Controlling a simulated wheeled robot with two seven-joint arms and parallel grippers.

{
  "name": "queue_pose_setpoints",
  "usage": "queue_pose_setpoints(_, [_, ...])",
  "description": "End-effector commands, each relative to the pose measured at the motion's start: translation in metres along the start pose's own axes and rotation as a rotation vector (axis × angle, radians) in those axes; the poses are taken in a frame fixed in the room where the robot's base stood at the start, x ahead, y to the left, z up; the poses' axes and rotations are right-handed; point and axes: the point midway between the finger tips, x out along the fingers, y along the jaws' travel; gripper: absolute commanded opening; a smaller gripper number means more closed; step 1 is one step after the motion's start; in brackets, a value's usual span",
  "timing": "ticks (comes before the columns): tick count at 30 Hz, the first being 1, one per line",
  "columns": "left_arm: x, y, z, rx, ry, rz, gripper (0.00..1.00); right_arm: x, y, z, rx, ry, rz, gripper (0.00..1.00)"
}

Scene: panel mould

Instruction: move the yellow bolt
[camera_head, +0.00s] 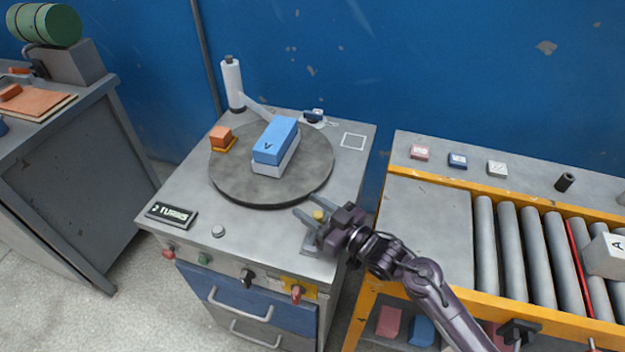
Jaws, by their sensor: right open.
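The yellow bolt (319,215) shows as a small yellow piece near the right front part of the grey cabinet top, to the right of the dark round turntable (230,188). My right gripper (302,228) reaches in from the right, its jaws open, with the bolt at or between the fingers. I cannot tell whether the fingers touch the bolt, and its lower part is hidden. My left gripper is not in view.
A white cylinder post (232,82) stands behind. A roller conveyor (505,245) with yellow rails lies to the right.

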Motion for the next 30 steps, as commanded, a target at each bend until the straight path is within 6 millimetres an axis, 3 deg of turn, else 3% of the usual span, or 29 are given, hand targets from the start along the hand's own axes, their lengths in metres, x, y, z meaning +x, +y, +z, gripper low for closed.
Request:
queue_pose_setpoints(21, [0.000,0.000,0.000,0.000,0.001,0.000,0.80,0.000,0.001,-0.163,-0.006,0.004,0.002,0.40])
queue_pose_setpoints(30, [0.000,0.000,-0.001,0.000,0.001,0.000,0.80,0.000,0.001,-0.192,-0.003,0.001,0.002,0.40])
